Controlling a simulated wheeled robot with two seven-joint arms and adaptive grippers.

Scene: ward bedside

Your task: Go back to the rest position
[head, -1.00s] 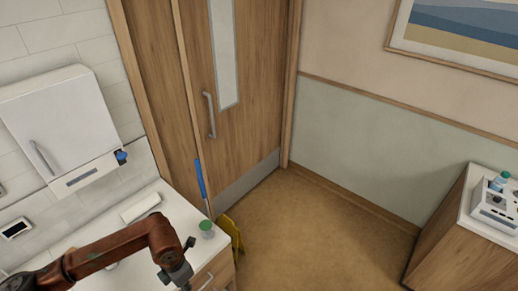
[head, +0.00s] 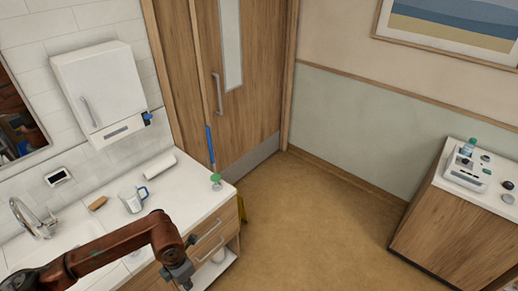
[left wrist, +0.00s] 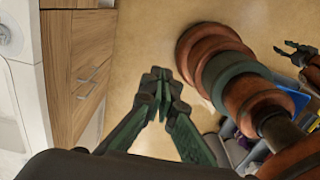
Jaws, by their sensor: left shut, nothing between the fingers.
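In the head view my left arm comes in from the lower left, over the counter. My left gripper (head: 184,280) points down at the bottom edge, just off the counter's front and partly cut off. In the left wrist view its green-lined fingers (left wrist: 158,86) are shut with their tips together, with nothing between them, above the brown floor. A dark pronged part at the right edge of that view looks like my right gripper (left wrist: 297,50); it is too small to tell its state.
The counter (head: 205,195) holds a jug (head: 132,200), a green-topped bottle (head: 216,181), a white roll (head: 147,167) and a tap (head: 35,218). Its drawers (left wrist: 88,60) stand left of the gripper in the wrist view. Open floor (head: 310,230) separates it from a cabinet (head: 440,225) at right.

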